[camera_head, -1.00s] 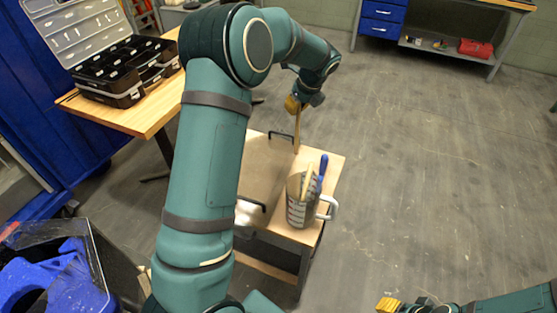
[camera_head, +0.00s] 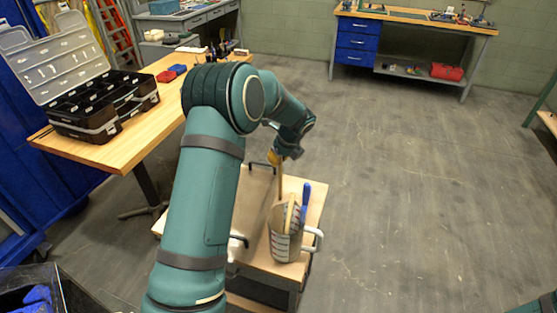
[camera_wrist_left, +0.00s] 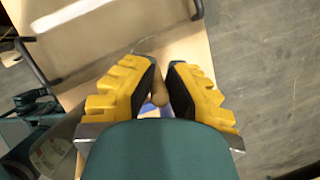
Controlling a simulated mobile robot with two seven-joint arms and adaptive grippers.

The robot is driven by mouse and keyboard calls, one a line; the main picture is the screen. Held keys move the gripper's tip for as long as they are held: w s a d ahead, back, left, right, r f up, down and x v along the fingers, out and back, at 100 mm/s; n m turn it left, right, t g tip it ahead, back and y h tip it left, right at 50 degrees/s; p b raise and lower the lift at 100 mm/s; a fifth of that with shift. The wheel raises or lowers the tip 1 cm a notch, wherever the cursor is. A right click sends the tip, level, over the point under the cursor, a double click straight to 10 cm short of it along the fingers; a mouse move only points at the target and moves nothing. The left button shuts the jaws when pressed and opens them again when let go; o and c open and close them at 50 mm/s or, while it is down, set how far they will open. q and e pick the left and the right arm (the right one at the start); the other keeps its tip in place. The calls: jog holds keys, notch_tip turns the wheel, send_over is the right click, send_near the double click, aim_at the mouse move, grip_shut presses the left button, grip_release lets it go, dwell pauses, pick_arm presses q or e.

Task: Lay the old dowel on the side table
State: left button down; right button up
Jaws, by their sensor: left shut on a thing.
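My left gripper (camera_head: 274,157) is shut on a thin wooden dowel (camera_head: 281,182), which points down over the side table (camera_head: 313,195) near its far edge. In the left wrist view the dowel's rounded end (camera_wrist_left: 158,96) shows between the yellow fingers (camera_wrist_left: 160,90), with the pale tabletop (camera_wrist_left: 190,48) beyond. I cannot tell whether the lower end touches the table. A grey measuring jug (camera_head: 287,243) with a white handle stands nearer on the table. A blue-handled tool (camera_head: 305,200) and a pale stick stand in it. My right gripper is out of view.
A flat panel with dark handles (camera_head: 262,167) covers the table's left part, partly hidden by my arm. A wooden bench (camera_head: 120,150) with an open black case (camera_head: 100,110) stands left. Grey floor is open to the right. A workbench (camera_head: 400,14) stands at the back.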

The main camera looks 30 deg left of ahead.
pick_arm(q)
jog(key=shift+f, duration=0.1)
jog(key=c, duration=1.1)
grip_release()
jog(key=p+v, duration=0.2)
jog(key=v, duration=1)
jog(key=shift+p, duration=0.35)
